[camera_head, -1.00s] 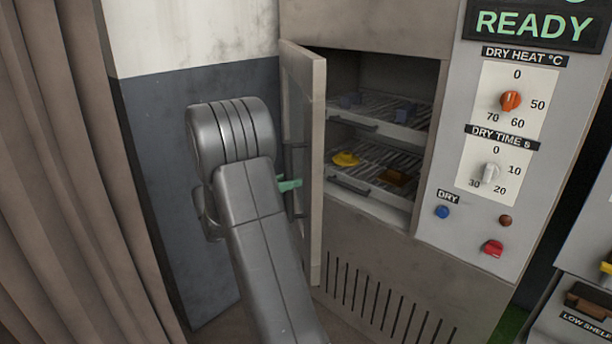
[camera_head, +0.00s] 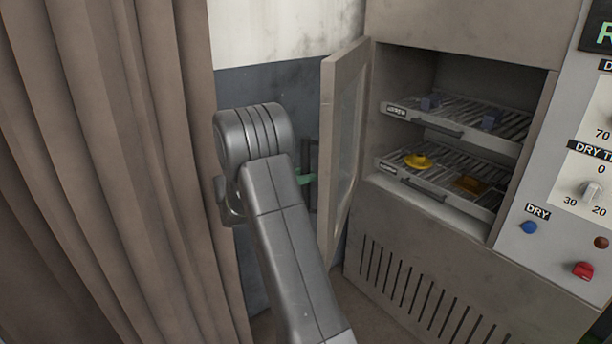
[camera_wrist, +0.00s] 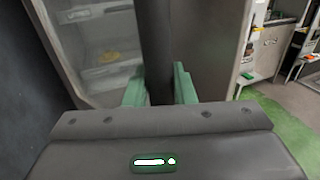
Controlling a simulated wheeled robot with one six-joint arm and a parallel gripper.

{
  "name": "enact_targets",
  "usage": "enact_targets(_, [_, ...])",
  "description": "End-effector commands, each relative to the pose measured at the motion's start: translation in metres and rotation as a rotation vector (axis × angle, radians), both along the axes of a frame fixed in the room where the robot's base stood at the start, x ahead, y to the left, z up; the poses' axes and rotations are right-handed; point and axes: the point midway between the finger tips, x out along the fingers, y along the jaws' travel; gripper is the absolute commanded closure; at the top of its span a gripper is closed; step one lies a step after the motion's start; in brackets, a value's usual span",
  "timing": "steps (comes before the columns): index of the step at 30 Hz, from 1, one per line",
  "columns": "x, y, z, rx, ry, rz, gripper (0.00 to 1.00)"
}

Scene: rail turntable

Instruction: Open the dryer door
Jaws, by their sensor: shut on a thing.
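The dryer door (camera_head: 342,150) is a pale framed panel with a window, hinged on the left of the dryer opening. It stands wide open, swung out to the left. My gripper (camera_head: 305,179) has green fingers and is at the dark upright handle (camera_head: 311,165) on the door's outer side. In the wrist view, the green fingertips (camera_wrist: 160,86) are shut on the dark handle bar (camera_wrist: 157,45), one on each side. The door window (camera_wrist: 100,45) shows behind it. My arm hides part of the wall beside the door.
Inside the dryer are an upper rack (camera_head: 455,117) with blue pieces and a lower rack (camera_head: 440,185) with a yellow piece (camera_head: 418,161) and an orange-brown piece. A control panel (camera_head: 560,215) is at right. A brown curtain (camera_head: 120,150) hangs close left of my arm.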

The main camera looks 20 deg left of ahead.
Motion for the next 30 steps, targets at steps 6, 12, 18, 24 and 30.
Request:
enact_targets(6, [0.001,0.000,0.002,0.002,-0.003,0.002,1.00])
enact_targets(12, [0.001,0.000,0.001,0.002,-0.002,0.001,0.57])
enact_targets(18, [0.001,0.000,0.002,0.002,-0.002,0.001,0.57])
enact_targets(24, [0.000,0.000,0.022,0.004,-0.006,0.001,0.57])
enact_targets(30, [0.001,0.000,0.062,0.005,-0.005,0.001,0.57])
